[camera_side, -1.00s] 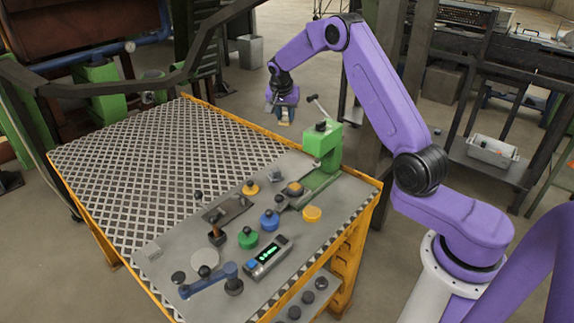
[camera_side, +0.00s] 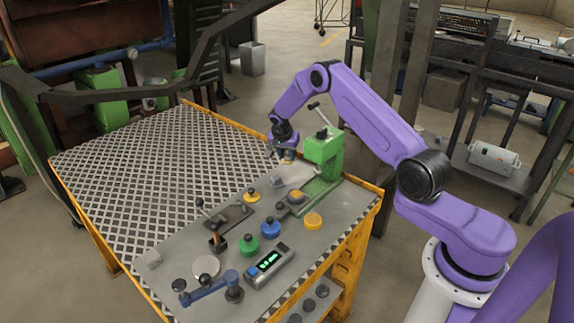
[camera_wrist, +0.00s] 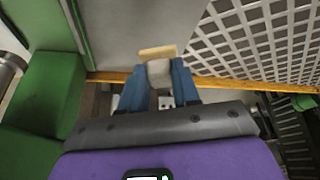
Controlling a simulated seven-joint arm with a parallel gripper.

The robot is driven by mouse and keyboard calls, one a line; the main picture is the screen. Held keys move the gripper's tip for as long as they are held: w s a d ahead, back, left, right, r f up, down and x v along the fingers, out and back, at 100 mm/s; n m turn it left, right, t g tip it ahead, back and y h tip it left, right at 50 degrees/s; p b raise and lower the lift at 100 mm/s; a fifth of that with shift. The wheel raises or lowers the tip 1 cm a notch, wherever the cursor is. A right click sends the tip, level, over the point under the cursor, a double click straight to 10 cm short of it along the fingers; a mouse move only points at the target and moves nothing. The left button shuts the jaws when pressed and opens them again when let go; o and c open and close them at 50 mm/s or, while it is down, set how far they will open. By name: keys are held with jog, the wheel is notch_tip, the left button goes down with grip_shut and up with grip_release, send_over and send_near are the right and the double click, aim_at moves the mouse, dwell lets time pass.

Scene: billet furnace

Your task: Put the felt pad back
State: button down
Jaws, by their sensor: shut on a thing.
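My gripper (camera_side: 285,158) is beside the green press, at the back of the table. In the wrist view, its two blue fingers (camera_wrist: 158,85) are shut on a small grey piece with a flat tan face, which I take to be the felt pad (camera_wrist: 157,52). It also shows small and tan under my gripper in the side view (camera_side: 287,161). The green press (camera_side: 322,157) stands upright with its lever raised. The press also shows at the left of the wrist view (camera_wrist: 40,95). Whether the pad touches anything is unclear.
The perforated table top (camera_side: 140,170) at left is clear.

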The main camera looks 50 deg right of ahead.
aim_at(287, 161)
jog(key=shift+f, duration=2.15)
jog(key=shift+f, duration=0.1)
jog(key=c, duration=0.8)
grip_release()
